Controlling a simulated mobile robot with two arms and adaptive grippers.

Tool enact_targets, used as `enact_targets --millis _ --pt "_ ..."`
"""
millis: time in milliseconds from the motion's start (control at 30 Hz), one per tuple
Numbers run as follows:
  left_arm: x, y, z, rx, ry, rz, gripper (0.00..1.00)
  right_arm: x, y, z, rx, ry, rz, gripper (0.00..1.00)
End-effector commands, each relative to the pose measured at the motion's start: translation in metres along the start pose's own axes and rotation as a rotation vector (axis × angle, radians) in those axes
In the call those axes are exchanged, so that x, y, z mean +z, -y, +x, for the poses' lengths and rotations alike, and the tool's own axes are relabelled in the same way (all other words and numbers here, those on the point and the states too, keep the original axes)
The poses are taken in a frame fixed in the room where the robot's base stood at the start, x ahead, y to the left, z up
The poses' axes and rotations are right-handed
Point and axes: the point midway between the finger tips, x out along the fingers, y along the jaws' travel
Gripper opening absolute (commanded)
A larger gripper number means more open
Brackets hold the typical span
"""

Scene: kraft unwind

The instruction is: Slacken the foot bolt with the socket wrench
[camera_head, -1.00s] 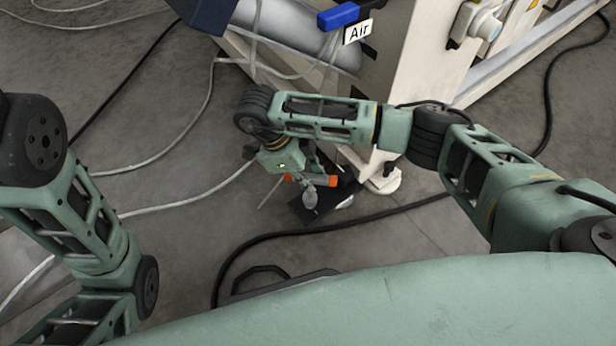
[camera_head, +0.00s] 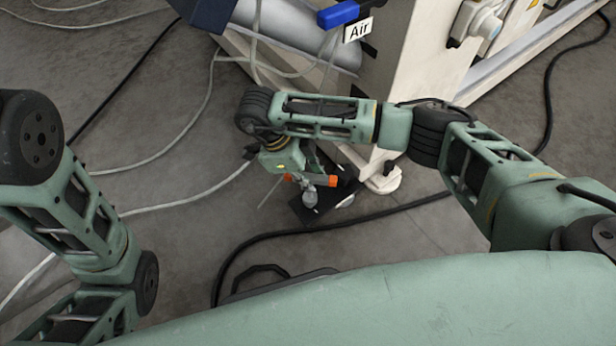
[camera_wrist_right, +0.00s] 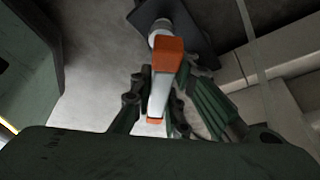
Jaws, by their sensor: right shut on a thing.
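The socket wrench has orange parts and a grey shaft. In the head view the wrench (camera_head: 332,181) is at my right gripper (camera_head: 311,180), low beside the machine's corner. In the right wrist view the wrench (camera_wrist_right: 170,60) runs between the two dark green fingers of my right gripper (camera_wrist_right: 158,104), which is shut on it. Its far end is over a pale round part on a dark plate (camera_wrist_right: 190,22). The foot bolt itself is hidden, so I cannot tell how the socket sits on it. My left gripper is out of view; only the left arm shows.
The cream machine frame (camera_head: 408,85) rises behind the wrench, with a pale foot (camera_head: 384,184) close by on the right. A black cable (camera_head: 290,232) and pale hoses (camera_head: 185,130) cross the grey floor. An "Air" label (camera_head: 357,30) hangs above. The floor to the left is mostly open.

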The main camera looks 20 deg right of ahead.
Motion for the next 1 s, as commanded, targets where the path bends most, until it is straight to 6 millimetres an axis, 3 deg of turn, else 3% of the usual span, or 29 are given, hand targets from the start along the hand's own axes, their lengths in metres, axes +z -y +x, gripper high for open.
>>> enact_targets --millis 1000 --pt "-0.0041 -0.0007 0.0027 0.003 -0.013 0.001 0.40 0.0026 0.0004 0.0056 0.000 0.000 0.001 0.00"
